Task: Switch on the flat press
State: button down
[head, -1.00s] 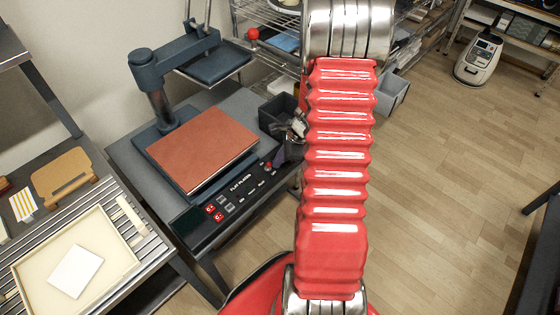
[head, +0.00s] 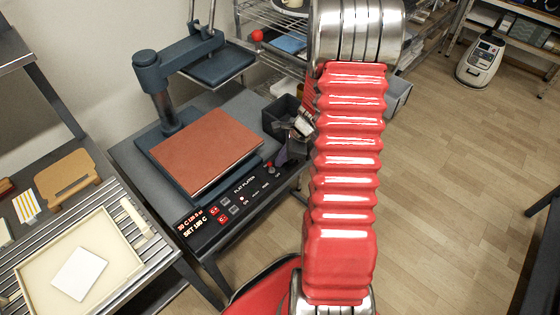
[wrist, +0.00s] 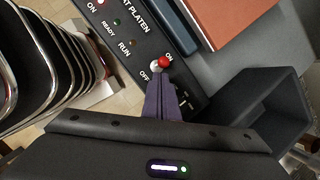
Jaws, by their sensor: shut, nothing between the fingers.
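The flat press (head: 200,120) stands on a dark bench with its brown platen pad exposed and its upper plate swung up behind. Its front control panel (head: 235,205) has a lit display at the left end, showing a temperature and a set value. The power switch, a small lever with a red ball tip (wrist: 165,62), sits between ON and OFF labels and leans to the ON side; its red tip also shows in the head view (head: 267,167). My gripper (wrist: 160,88) is shut and empty, its fingertips right beside the lever. Whether they touch it I cannot tell.
A dark open bin (wrist: 255,105) stands close to the right of my gripper. A slatted table with a cream tray (head: 30,270) and a white slab (head: 79,274) is at left. Wire shelving stands behind, and wooden floor is open at right.

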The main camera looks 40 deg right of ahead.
jog(key=shift+r, duration=0.5)
jog(key=d+r, duration=0.4)
jog(key=r, duration=0.6)
jog(key=shift+s+d+r, duration=0.3)
dwell(0.7)
